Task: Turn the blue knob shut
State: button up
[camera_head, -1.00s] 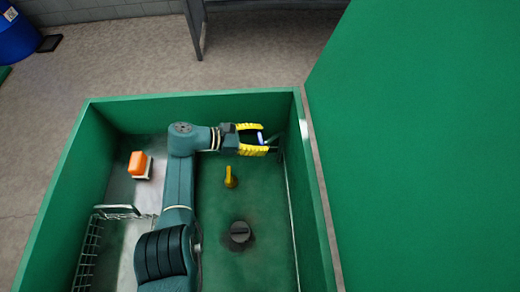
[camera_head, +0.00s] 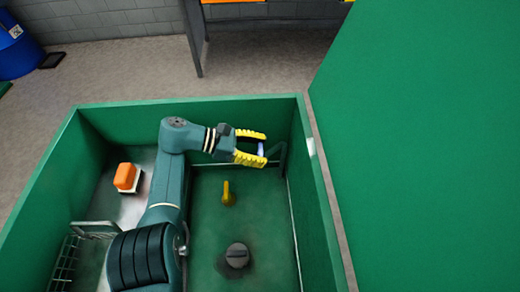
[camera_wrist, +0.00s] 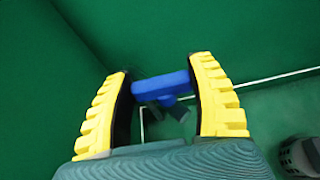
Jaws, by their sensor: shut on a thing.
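The blue knob (camera_wrist: 161,86) is a bar-shaped handle on a dark stem, seen between my gripper's yellow fingers in the wrist view. It also shows as a small blue piece (camera_head: 260,148) near the far right corner of the green bin in the head view. My gripper (camera_wrist: 160,90) is shut on the knob, with a finger at each end of the bar. In the head view my gripper (camera_head: 258,148) reaches right across the bin, and its fingers partly hide the knob.
A yellow knob (camera_head: 228,193) and a dark round knob (camera_head: 237,255) stand on the green floor nearer the camera. An orange-topped block (camera_head: 126,177) and a wire rack (camera_head: 66,262) are at the left. The bin's green walls (camera_head: 200,111) enclose my arm.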

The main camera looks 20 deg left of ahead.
aim_at(261, 150)
jog(key=o, duration=1.2)
jog(key=shift+d, duration=0.1)
notch_tip(261, 150, up, 10)
jog(key=shift+r, duration=0.1)
